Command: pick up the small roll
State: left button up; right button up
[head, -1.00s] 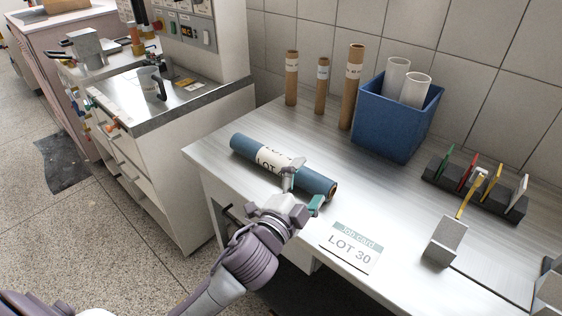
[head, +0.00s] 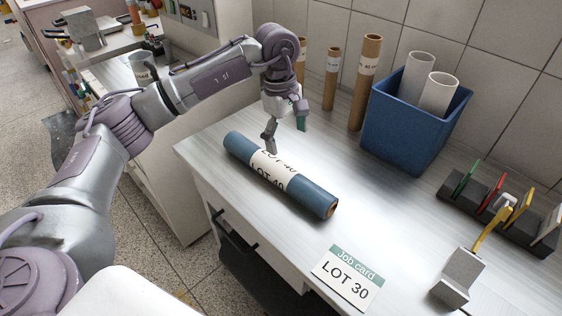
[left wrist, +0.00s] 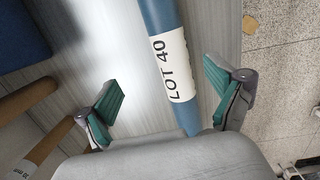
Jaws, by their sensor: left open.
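A blue roll with a white "LOT 40" label (head: 296,192) lies on its side on the bench. It also shows between my fingers in the left wrist view (left wrist: 158,14). My left gripper (head: 286,132) is open and empty, above the far side of the roll's label, with its fingers pointing down. Its two teal-padded fingers show apart in the left wrist view (left wrist: 162,88). Contact with the roll cannot be made out. Brown labelled rolls of differing height, including a short one (head: 331,80) and a tall one (head: 366,85), stand upright behind. My right gripper is out of view.
A blue bin (head: 405,130) holds white tubes at the back. A "LOT 30" job card (head: 346,277) lies at the front. A grey block (head: 458,275) and a dark rack (head: 475,200) with coloured pieces stand at right. Bench around the roll is mostly clear.

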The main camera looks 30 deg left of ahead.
aim_at(275, 162)
pick_arm(q)
jog(key=shift+y, duration=0.7)
jog(key=a+f, duration=0.1)
jog(key=f, duration=0.1)
jog(key=a+f, duration=0.1)
jog(key=f, duration=0.1)
jog(key=a+f+p, duration=0.1)
jog(key=f, duration=0.1)
jog(key=shift+a+f, duration=0.2)
notch_tip(275, 162, down, 5)
jog(key=shift+f+p, duration=0.2)
jog(key=shift+p, duration=0.85)
jog(key=shift+d+f, duration=0.1)
jog(key=shift+f, duration=0.2)
jog(key=shift+w+r, duration=0.1)
jog(key=c, duration=1.8)
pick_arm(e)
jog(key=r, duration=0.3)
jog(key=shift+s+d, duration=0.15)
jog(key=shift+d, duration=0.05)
